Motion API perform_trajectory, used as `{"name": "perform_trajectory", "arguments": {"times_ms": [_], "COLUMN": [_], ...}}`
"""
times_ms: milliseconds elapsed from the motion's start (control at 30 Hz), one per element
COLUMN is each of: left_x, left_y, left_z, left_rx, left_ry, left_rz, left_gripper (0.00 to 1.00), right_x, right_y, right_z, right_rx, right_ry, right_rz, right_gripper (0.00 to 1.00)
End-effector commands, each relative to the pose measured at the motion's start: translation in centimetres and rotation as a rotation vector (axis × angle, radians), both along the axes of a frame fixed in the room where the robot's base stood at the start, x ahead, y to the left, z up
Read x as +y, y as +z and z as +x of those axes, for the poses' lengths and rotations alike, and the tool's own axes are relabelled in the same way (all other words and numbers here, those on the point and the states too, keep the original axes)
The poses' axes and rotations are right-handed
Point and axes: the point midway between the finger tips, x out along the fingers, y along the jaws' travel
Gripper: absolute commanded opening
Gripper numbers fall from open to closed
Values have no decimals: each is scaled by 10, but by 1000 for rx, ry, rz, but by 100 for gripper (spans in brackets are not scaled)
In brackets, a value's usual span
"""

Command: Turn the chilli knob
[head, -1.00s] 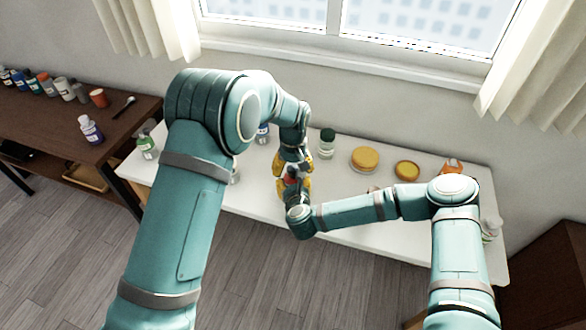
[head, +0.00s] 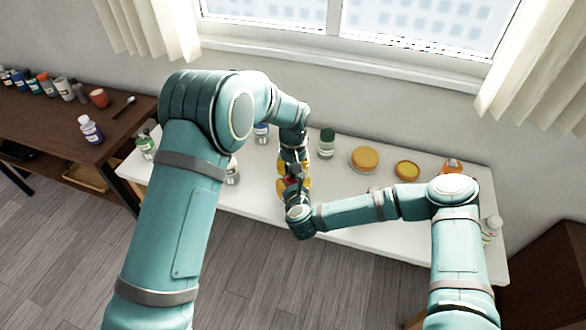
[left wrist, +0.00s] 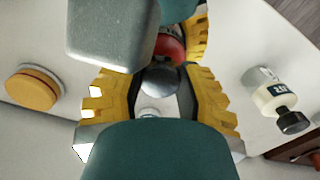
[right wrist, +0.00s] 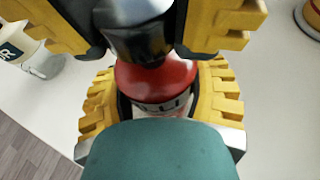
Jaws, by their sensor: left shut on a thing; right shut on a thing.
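The chilli grinder has a red body (right wrist: 155,82) with a partly hidden white label ending in "LLI", and a dark knob (right wrist: 138,38) at its top. In the right wrist view my right gripper (right wrist: 157,105) is shut around the red body. The yellow fingers of my left gripper (left wrist: 163,88) are shut around the rounded knob, which looks grey in the left wrist view (left wrist: 158,79). In the head view my left gripper (head: 292,165) is just behind my right gripper (head: 293,188), over the white table. Only a little red (head: 290,181) shows between them.
The white table (head: 350,210) holds a green-capped jar (head: 327,143), two yellow-lidded containers (head: 365,158) (head: 407,170), an orange item (head: 452,166) and bottles at both sides. A brown table (head: 60,120) with several bottles stands at the left. A window is behind.

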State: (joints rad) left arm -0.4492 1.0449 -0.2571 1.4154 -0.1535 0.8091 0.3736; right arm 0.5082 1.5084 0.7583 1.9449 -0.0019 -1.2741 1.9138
Motion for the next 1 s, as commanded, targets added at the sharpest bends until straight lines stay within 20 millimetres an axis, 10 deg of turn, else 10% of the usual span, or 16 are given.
{"name": "perform_trajectory", "arguments": {"times_ms": [600,633,700,1000], "left_x": [1,1,1,0], "left_y": [-1,-1,-1,0], "left_z": [-1,-1,-1,0], "left_rx": [3,3,3,1], "left_ry": [-277,-276,-276,-275], "left_rz": [0,1,0,0], "left_gripper": [0,44,69,71], "right_x": [0,0,0,0], "right_y": [1,1,1,1], "right_z": [0,0,0,0], "right_rx": [-2,-2,-2,-1], "right_ry": [1,1,1,1], "right_rz": [1,1,1,1], "right_gripper": [19,19,19,19]}}
